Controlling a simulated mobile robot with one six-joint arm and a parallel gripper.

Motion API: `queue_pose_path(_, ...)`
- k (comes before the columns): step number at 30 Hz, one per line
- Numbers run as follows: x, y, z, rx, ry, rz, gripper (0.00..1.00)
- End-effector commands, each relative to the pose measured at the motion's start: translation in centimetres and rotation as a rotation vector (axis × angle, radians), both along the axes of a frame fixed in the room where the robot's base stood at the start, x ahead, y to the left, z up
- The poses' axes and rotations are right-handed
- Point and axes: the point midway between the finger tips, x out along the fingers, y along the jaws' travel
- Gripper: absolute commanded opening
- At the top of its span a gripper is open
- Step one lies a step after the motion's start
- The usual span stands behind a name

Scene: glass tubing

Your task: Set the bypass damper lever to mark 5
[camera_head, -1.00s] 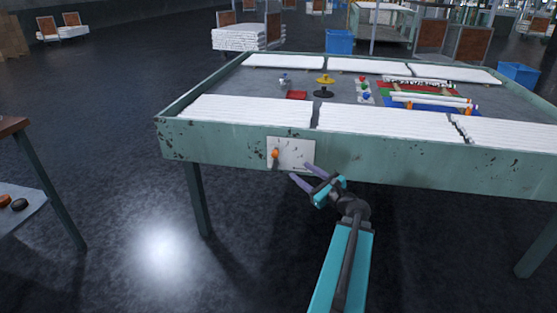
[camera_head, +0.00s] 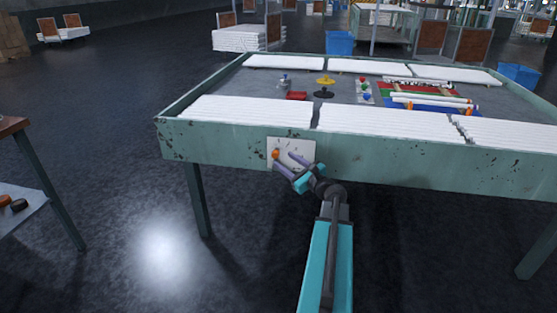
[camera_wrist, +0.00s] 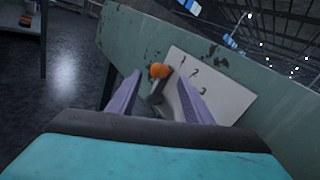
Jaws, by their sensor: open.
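The damper lever has an orange knob (camera_head: 276,153) and stands at the left part of a white plate (camera_head: 303,145) on the front side of the green table. In the wrist view the orange knob (camera_wrist: 159,71) sits on a grey stem, and the white plate (camera_wrist: 220,95) shows the marks 1, 2 and 3. Higher marks are hidden behind my right finger or out of sight. My gripper (camera_head: 284,160) is open in front of the plate. In the wrist view my gripper (camera_wrist: 158,95) has the lever between its two purple fingers, with gaps at both sides.
The green table (camera_head: 230,146) carries white tube bundles (camera_head: 250,110) along its front edge. A yellow and black valve wheel (camera_head: 324,87) and a red block (camera_head: 297,96) lie farther back. Open floor (camera_head: 110,180) lies left of the table.

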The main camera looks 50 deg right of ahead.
Motion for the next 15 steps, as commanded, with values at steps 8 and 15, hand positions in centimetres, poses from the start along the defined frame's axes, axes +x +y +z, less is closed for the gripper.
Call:
queue_pose_path(8, 3.3, -0.6, 0.0, 0.0, -0.001, 0.0, 0.46)
queue_pose_path(15, 4.3, -0.7, 0.0, 0.0, 0.0, 0.0, 0.46)
